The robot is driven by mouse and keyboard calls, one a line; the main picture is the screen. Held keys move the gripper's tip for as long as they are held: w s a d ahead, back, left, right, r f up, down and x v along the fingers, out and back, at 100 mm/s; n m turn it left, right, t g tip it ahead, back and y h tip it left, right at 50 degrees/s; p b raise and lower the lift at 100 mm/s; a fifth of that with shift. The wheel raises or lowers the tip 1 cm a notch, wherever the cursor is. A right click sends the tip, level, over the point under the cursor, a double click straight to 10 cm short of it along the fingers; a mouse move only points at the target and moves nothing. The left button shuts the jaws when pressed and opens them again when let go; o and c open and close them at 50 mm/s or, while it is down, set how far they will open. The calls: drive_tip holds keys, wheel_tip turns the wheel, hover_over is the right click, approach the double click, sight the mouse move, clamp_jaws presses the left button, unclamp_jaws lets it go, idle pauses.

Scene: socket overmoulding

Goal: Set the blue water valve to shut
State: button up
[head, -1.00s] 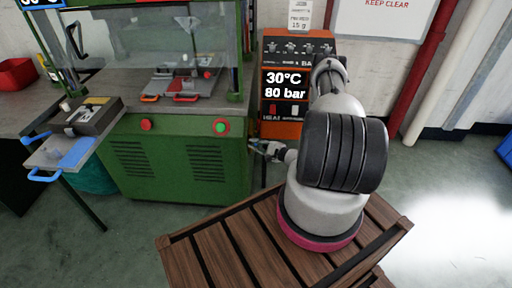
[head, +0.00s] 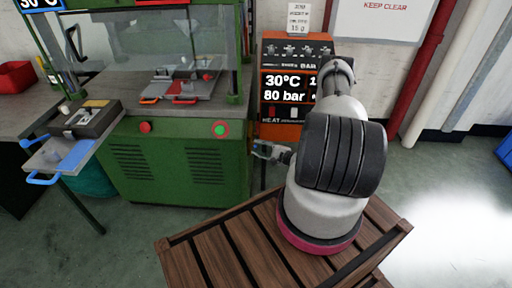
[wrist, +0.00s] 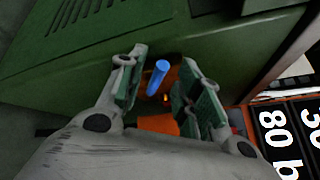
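The blue valve handle (wrist: 157,78) is a short blue lever in the wrist view, beside the green machine's side. It lies in the gap between my gripper's two fingers (wrist: 160,92), nearer the left finger. The fingers are spread apart, with visible space on the handle's right; whether the left finger touches it I cannot tell. The valve body is mostly hidden; a small orange glow shows below the handle. In the head view my gripper (head: 268,151) is beside the green cabinet's right edge, and the valve cannot be made out there.
The green machine (head: 180,165) with red and green buttons stands to the left. An orange control panel (head: 288,130) reading 30°C and 80 bar stands behind my arm. A red pipe (head: 420,75) runs up the wall.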

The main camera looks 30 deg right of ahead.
drive_tip(key=v, duration=0.9)
drive_tip(key=shift+s, duration=0.15)
